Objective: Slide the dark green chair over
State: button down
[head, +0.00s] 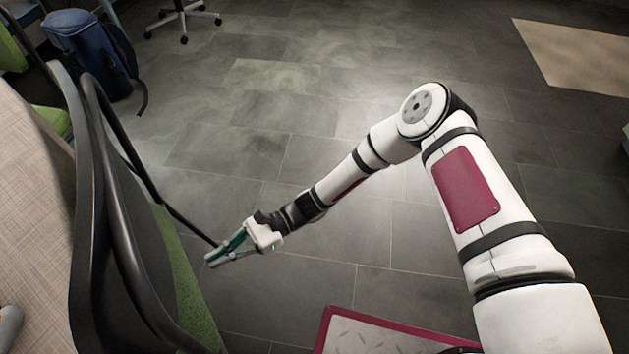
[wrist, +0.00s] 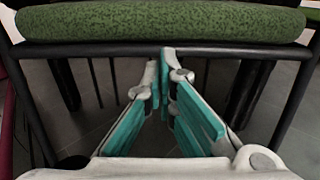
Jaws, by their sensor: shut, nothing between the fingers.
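The dark green chair (head: 183,285) stands at the left in the head view, with a black frame, a curved black back and a green seat. Its speckled green seat pad (wrist: 160,22) spans the top of the wrist view, with a black bar below it and dark legs further under. My gripper (head: 209,259) is at the seat's right side, low beside the frame. In the wrist view my gripper (wrist: 160,60) is shut and empty, its teal-padded fingers meeting at the bar just under the seat. I cannot tell whether the tips touch the bar. The chair's lower legs are mostly hidden.
A light table (head: 30,200) fills the left edge, beside the chair's back. A blue backpack (head: 88,45) sits on the floor at the upper left, near another green seat (head: 52,119). A wheeled chair base (head: 183,18) stands at the top. The tiled floor in the middle is clear.

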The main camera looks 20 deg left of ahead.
jog(key=w+d+r+n+t+h, duration=0.2)
jog(key=w+d+r+n+h, duration=0.3)
jog(key=w+d+r, duration=0.75)
jog(key=s+d+r+n+t+h, duration=0.1)
jog(key=d+r+n+t+h, duration=0.2)
jog(key=d+r, duration=1.05)
jog(key=s+d+r+t+h, duration=0.2)
jog(key=s+d+r+t, duration=0.25)
jog(key=s+d, duration=0.45)
jog(key=s+d+r+t+h, duration=0.2)
jog(key=s+d+r+t, duration=0.4)
jog(key=d, duration=0.6)
notch_tip(320, 180, up, 37)
jog(key=s+t+p, duration=0.1)
jog(key=t+p, duration=0.1)
jog(key=p, duration=3.4)
